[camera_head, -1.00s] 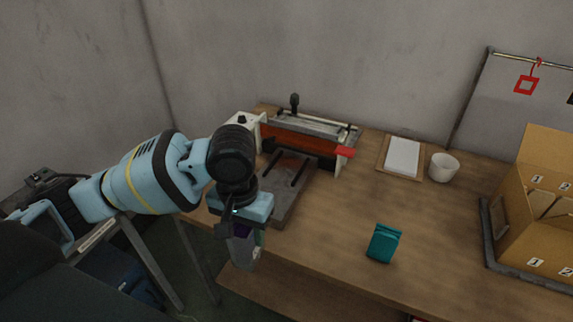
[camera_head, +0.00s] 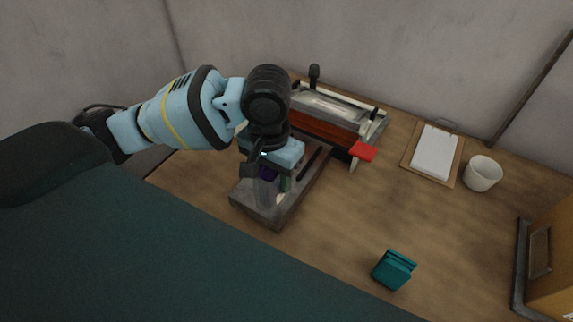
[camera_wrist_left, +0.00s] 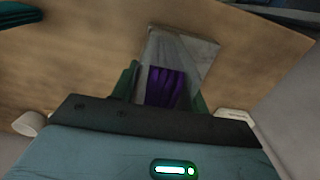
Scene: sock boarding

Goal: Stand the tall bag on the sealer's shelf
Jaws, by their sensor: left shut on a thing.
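In the head view the bag hangs below the jaws, roughly upright, in front of the sealer's grey metal shelf (camera_head: 268,213). I cannot tell whether its bottom touches the shelf. In the left wrist view the purple contents (camera_wrist_left: 163,86) show between the two green fingers. The sealer (camera_head: 325,125), with an orange-red front and a red handle tab, stands just behind the shelf. My right gripper is not in view.
A teal folded item (camera_head: 394,270) lies near the table's front edge. A clipboard with white paper (camera_head: 434,153) and a white cup (camera_head: 482,174) stand at the back right. A cardboard box (camera_head: 560,255) is at the right edge. The middle of the wooden table (camera_head: 400,215) is clear.

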